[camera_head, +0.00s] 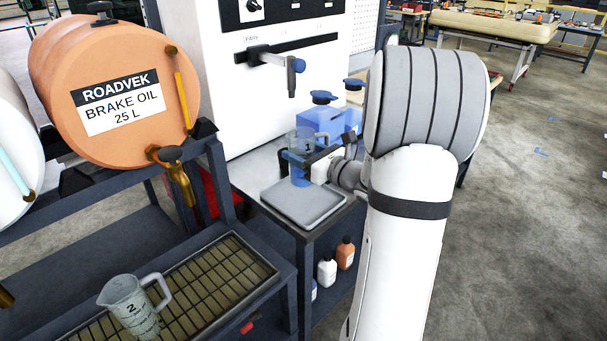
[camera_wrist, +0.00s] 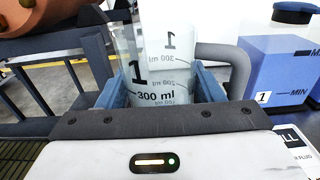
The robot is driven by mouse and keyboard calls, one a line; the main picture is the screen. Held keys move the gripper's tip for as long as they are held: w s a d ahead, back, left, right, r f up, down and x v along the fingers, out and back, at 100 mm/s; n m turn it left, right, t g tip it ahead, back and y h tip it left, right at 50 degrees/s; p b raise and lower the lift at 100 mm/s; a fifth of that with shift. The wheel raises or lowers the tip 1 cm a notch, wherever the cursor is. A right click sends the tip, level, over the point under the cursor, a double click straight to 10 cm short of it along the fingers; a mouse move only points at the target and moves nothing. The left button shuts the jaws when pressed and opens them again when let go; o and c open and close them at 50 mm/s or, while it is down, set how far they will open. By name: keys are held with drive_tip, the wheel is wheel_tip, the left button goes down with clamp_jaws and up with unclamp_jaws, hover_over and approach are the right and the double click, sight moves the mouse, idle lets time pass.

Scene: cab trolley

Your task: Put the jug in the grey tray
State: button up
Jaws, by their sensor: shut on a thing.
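A clear jug marked 1 (camera_head: 300,138) is upright in my gripper (camera_head: 302,163). The wrist view shows the jug (camera_wrist: 168,62) between the two blue fingers of my gripper (camera_wrist: 160,90), with its handle to the right. The grey tray (camera_head: 305,208) lies empty on the trolley top. The jug's lower end shows at the tray's back edge in the head view; I cannot tell whether it is above the tray or touching anything. A second clear jug, marked 2 (camera_head: 130,305), stands on the slatted grate at lower left.
Blue reservoirs with dark caps (camera_head: 322,122) stand behind my gripper, and one shows at right in the wrist view (camera_wrist: 278,68). An orange brake oil drum (camera_head: 115,85) with a brass tap (camera_head: 175,175) is at left. Bottles (camera_head: 345,253) stand on the lower shelf.

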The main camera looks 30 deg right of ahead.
drive_tip(key=shift+s+f, duration=0.1)
drive_tip(key=shift+f, duration=2.5)
drive_tip(key=shift+f, duration=0.1)
drive_tip(key=o, duration=0.7)
drive_tip(key=shift+f+b, duration=0.15)
drive_tip(key=shift+b, duration=0.2)
drive_tip(key=shift+c, duration=0.2)
drive_tip(key=o, duration=0.5)
drive_tip(key=shift+c, duration=0.2)
drive_tip(key=shift+r, duration=0.2)
